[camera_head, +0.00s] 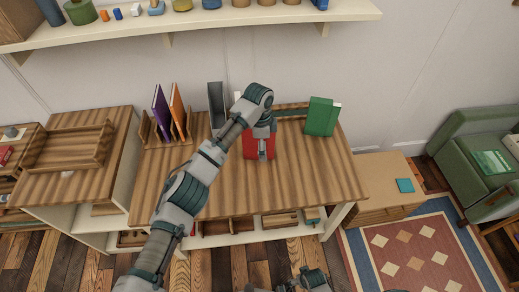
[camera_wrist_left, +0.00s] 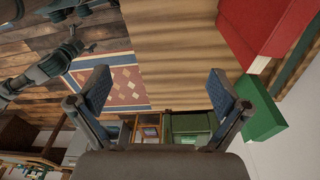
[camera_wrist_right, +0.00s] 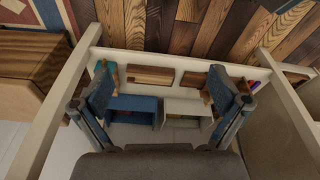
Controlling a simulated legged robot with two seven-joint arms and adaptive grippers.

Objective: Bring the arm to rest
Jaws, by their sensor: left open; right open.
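My left arm (camera_head: 183,192) reaches up over the wooden table. Its gripper sits by a red book-like object (camera_head: 258,149), and its fingers are hard to make out in the head view. In the left wrist view, my left gripper (camera_wrist_left: 160,90) is open with nothing between its fingers, and the red object (camera_wrist_left: 265,28) is at the upper right, apart from them. My right arm shows only in part at the bottom edge of the head view. In the right wrist view, my right gripper (camera_wrist_right: 160,92) is open and empty, in front of the shelf space under a table.
A green book-like object (camera_head: 321,117) stands at the table's back right. A rack with purple (camera_head: 160,112) and orange (camera_head: 178,108) books stands at the back left. A wall shelf (camera_head: 220,22) runs above. The tabletop's right front (camera_head: 310,185) is clear.

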